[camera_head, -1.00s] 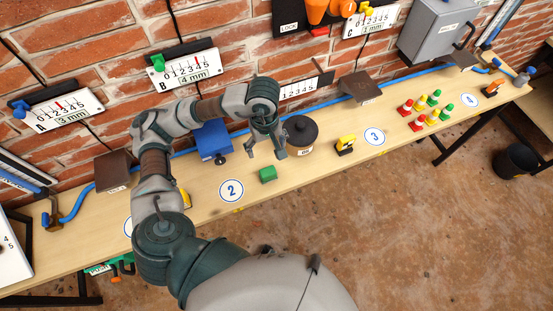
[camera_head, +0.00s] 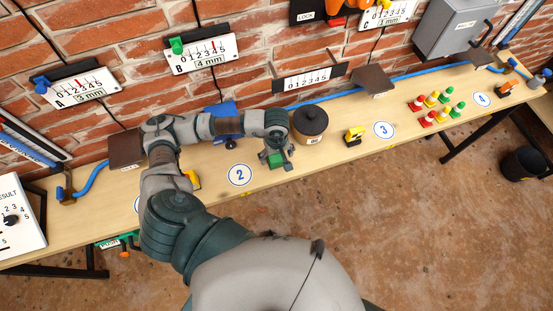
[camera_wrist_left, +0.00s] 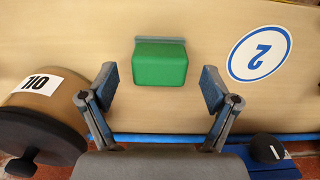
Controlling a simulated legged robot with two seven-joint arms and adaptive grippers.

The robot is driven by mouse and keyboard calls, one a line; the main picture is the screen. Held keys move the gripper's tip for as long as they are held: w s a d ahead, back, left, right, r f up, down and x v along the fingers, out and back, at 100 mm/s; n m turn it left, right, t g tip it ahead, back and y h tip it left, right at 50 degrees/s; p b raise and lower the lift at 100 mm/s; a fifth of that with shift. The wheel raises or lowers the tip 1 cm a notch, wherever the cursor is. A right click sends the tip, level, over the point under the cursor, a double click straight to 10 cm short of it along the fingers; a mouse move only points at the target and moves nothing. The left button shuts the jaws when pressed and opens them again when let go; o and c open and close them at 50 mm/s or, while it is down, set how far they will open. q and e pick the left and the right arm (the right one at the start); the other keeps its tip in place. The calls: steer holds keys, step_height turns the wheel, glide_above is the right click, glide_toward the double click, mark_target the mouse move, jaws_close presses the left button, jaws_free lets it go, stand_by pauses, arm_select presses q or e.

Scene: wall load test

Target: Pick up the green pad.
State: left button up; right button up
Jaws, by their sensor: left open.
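The green pad (camera_head: 276,160) is a small block on the wooden bench, right of the round label 2. In the left wrist view the green pad (camera_wrist_left: 160,65) lies centred, just beyond the fingertips, with a grey strip along its far side. My left gripper (camera_head: 275,160) is over the pad in the head view, its fingers to either side of it. In the left wrist view my left gripper (camera_wrist_left: 162,88) is open and empty, with clear bench between each finger and the pad. My right gripper is not seen.
A dark brown OIL pot (camera_head: 310,124) stands close right of my left gripper. A blue box (camera_head: 222,110) is behind my forearm. Round label 2 (camera_head: 240,175) lies left of the pad. A blue hose (camera_head: 410,74) runs along the back.

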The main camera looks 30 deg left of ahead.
arm_select(q)
steer(key=shift+f, duration=0.9)
steer(key=c, duration=1.4)
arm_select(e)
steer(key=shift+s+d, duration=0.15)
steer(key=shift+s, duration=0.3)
arm_select(q)
steer(key=shift+r, duration=0.15)
steer(key=shift+r, duration=0.55)
step_height(320, 180, up, 2)
steer(key=shift+r+b, duration=0.15)
steer(key=shift+b, duration=0.25)
steer(key=s+d+p, duration=0.2)
steer(key=s+p, duration=0.1)
steer(key=s, duration=0.4)
steer(key=s+d+r+p, duration=0.1)
steer(key=s+d+p, duration=0.1)
steer(key=s, duration=0.5)
steer(key=shift+s+d+r+p, duration=0.15)
steer(key=shift+s+d+p, duration=0.25)
steer(key=shift+d, duration=0.45)
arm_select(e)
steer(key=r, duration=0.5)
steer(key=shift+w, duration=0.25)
